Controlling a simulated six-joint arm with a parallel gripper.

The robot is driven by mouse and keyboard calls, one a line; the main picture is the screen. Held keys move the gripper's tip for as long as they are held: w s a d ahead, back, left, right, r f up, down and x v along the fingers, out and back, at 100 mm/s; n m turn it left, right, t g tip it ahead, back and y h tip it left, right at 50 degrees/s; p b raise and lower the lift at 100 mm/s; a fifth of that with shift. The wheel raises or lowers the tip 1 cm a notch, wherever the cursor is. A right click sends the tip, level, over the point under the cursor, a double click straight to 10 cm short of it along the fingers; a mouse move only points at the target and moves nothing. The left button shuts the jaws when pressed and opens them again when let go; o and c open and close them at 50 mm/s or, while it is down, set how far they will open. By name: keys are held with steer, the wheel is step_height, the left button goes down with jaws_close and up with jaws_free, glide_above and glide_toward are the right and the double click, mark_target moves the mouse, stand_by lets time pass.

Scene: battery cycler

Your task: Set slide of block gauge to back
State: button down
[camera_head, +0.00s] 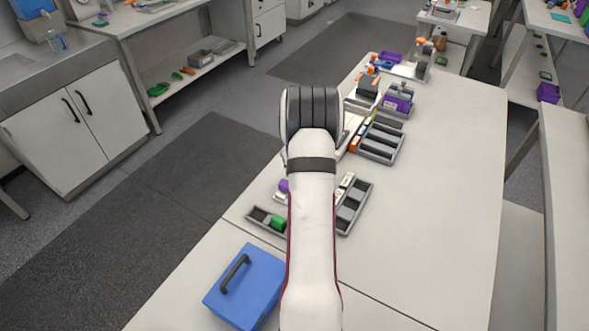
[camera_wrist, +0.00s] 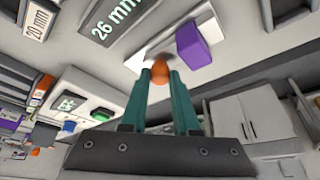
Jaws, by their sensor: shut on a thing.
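In the wrist view, my gripper (camera_wrist: 160,74) has its two teal fingers closed around a small orange knob (camera_wrist: 160,69). The knob is by a pale slide or plate (camera_wrist: 205,27), and a purple block (camera_wrist: 193,43) sits beside it. I take these as parts of the block gauge. In the head view my arm hides the gripper and the knob. A purple piece (camera_head: 284,185) shows just left of my arm; I cannot tell whether it is the same block.
A blue case (camera_head: 240,290) with a dark handle stands at the near left. Grey trays stand left (camera_head: 257,216) and right (camera_head: 352,215) of my arm. A divided tray (camera_head: 381,143) and other gear stand farther back. The table's right side (camera_head: 450,190) is clear.

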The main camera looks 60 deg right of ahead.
stand_by(0.8)
steer(key=shift+d, duration=1.5)
steer(key=c, duration=0.7)
jaws_free()
steer(key=shift+o, duration=0.2)
steer(key=shift+a+r, duration=0.1)
steer(key=v, duration=1.5)
steer(key=shift+s+r, duration=0.15)
steer(key=shift+r, duration=0.15)
steer(key=shift+a, duration=0.15)
